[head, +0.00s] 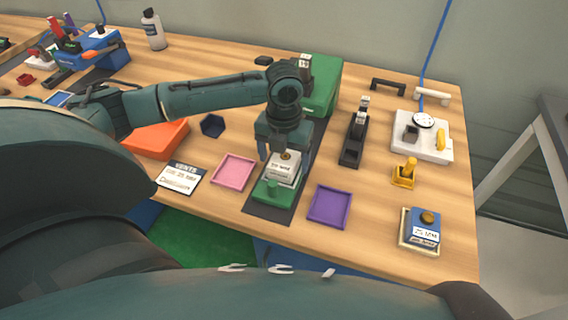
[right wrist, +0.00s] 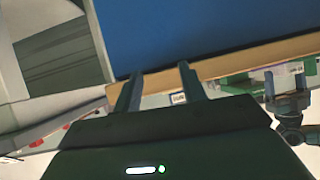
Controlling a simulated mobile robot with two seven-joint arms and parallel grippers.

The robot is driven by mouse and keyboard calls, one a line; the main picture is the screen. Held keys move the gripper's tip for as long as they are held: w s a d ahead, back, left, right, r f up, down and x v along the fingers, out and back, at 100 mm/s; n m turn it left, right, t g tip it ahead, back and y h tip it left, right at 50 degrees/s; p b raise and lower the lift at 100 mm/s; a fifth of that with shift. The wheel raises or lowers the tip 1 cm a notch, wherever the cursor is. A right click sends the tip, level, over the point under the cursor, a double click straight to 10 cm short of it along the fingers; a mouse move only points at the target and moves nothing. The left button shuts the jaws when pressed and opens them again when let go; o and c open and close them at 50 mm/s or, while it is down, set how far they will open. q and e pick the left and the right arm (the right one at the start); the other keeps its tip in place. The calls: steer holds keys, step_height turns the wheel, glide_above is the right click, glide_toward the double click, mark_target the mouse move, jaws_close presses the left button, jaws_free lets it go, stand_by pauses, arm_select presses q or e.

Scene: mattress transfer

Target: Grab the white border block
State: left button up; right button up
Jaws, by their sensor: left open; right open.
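A white block (head: 284,168) with a printed label and a small brass-coloured disc on top sits on a green base (head: 267,193) on a dark mat, in the head view. My left gripper (head: 283,156) is open right over this block, its fingers on either side of the block's far end. I cannot tell whether they touch it. A blue-topped block (head: 426,221) with a white label and brass knob rests on a pale tray at the right front. My right gripper (right wrist: 159,70) is open and empty in the right wrist view, away from the blocks.
A pink tray (head: 233,172) lies left of the green base and a purple tray (head: 330,207) right of it. A green box (head: 322,84) stands behind my left gripper. A black clamp-like tool (head: 354,138), a yellow stamp-like piece (head: 405,174) and a white dial gauge base (head: 432,146) stand to the right.

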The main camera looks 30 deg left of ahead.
arm_select(q)
steer(key=shift+f, duration=0.5)
steer(key=c, duration=1.1)
